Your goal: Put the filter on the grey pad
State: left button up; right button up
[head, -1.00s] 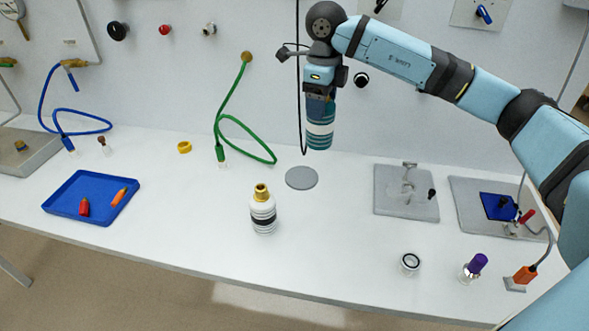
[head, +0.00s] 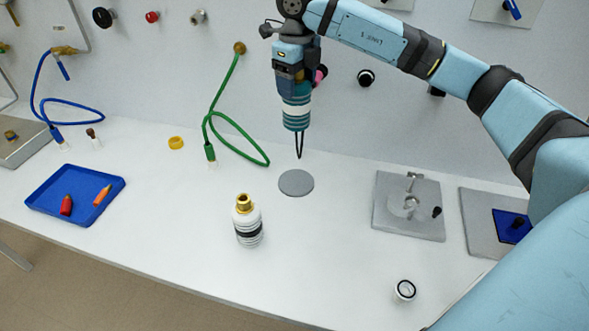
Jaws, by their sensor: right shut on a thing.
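The filter (head: 297,110) is a teal cylinder with white bands. It hangs roughly upright below my right gripper (head: 296,84), which is shut on its upper end. The grey pad (head: 296,183) is a flat round disc on the white table. In the head view the filter is straight above the pad in the picture, with a clear gap between them. The pad's top is bare. How far the filter is from the wall is hard to tell. My left gripper is not in view.
A white ribbed bottle with a brass top (head: 248,222) stands front-left of the pad. A green hose (head: 220,125) lies to its left, and a grey plate with a fixture (head: 405,210) to its right. A blue tray (head: 80,215) is far left. A dark cable hangs behind the filter.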

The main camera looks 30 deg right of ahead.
notch_tip(320, 180, down, 19)
jog(key=shift+f+p, duration=0.15)
jog(key=shift+p, duration=0.3)
jog(key=shift+s+f, duration=0.1)
jog(key=shift+f, duration=0.05)
jog(key=o, duration=1.3)
jog(key=shift+o, duration=0.2)
